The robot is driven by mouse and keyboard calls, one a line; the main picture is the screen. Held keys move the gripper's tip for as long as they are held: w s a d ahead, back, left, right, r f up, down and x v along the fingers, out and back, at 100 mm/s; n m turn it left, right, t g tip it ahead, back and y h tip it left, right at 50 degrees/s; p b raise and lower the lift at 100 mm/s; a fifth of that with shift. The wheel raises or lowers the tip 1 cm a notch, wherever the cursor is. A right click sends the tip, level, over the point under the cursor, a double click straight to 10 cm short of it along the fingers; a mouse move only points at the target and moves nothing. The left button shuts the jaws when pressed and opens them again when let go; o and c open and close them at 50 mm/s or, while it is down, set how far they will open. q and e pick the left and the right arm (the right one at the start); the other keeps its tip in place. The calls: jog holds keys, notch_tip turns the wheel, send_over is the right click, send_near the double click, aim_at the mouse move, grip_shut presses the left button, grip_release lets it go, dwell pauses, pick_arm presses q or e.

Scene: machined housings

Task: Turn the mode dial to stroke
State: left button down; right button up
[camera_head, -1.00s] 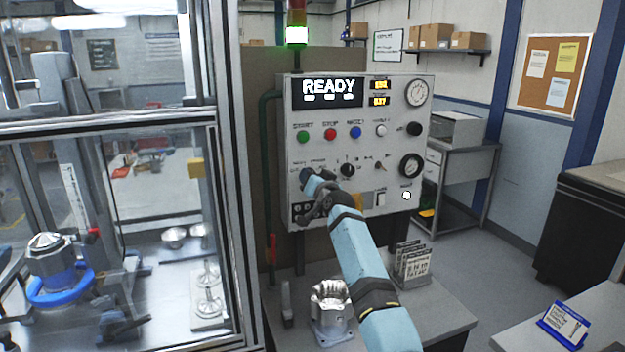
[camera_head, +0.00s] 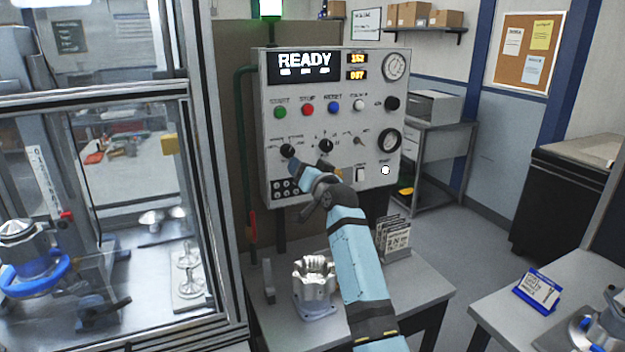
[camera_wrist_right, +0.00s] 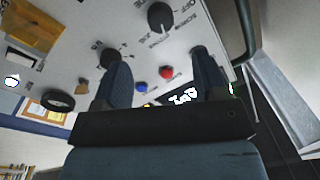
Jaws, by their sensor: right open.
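The grey control panel (camera_head: 345,125) carries two black pointer dials in its lower part, a left one (camera_head: 288,150) and a middle one (camera_head: 326,145). Their small labels are too blurred in the head view to tell which is the mode dial or its setting. My right gripper (camera_head: 308,168) is open and empty, just below and in front of these dials. In the right wrist view its two fingers (camera_wrist_right: 163,82) are spread apart. A large black dial (camera_wrist_right: 160,17) sits beyond them, and another dial (camera_wrist_right: 108,58) is partly behind the left finger. My left gripper is out of view.
Green, red and blue buttons (camera_head: 307,109) line the panel above the dials, under a READY display (camera_head: 304,66). A metal housing (camera_head: 314,287) stands on the bench below my arm. A glazed enclosure (camera_head: 110,200) is close on the left.

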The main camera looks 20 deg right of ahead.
jog(key=s, duration=0.3)
jog(key=shift+s+d+f, duration=0.1)
jog(key=shift+s+d, duration=0.05)
jog(key=shift+s, duration=0.25)
jog(key=s+a+f+n+g, duration=0.1)
jog(key=s+f, duration=0.5)
jog(key=f, duration=0.3)
jog(key=s+a+f+n+g+p, duration=0.1)
jog(key=s+f+n+g, duration=0.1)
jog(key=s+f, duration=0.65)
jog(key=s+a+f+n+g, duration=0.1)
jog(key=s+f, duration=0.4)
jog(key=f, duration=0.6)
jog(key=s+a+f+n+g, duration=0.1)
jog(key=s+f, duration=0.3)
jog(key=s, duration=0.4)
jog(key=s+a+f+n+g+y+p, duration=0.1)
jog(key=s+a+f, duration=0.1)
jog(key=s, duration=0.7)
jog(key=s+a+f+n+g, duration=0.1)
jog(key=s+a+f, duration=0.1)
jog(key=s+f, duration=0.3)
jog(key=s, duration=0.4)
jog(key=shift+f+g+y, duration=0.3)
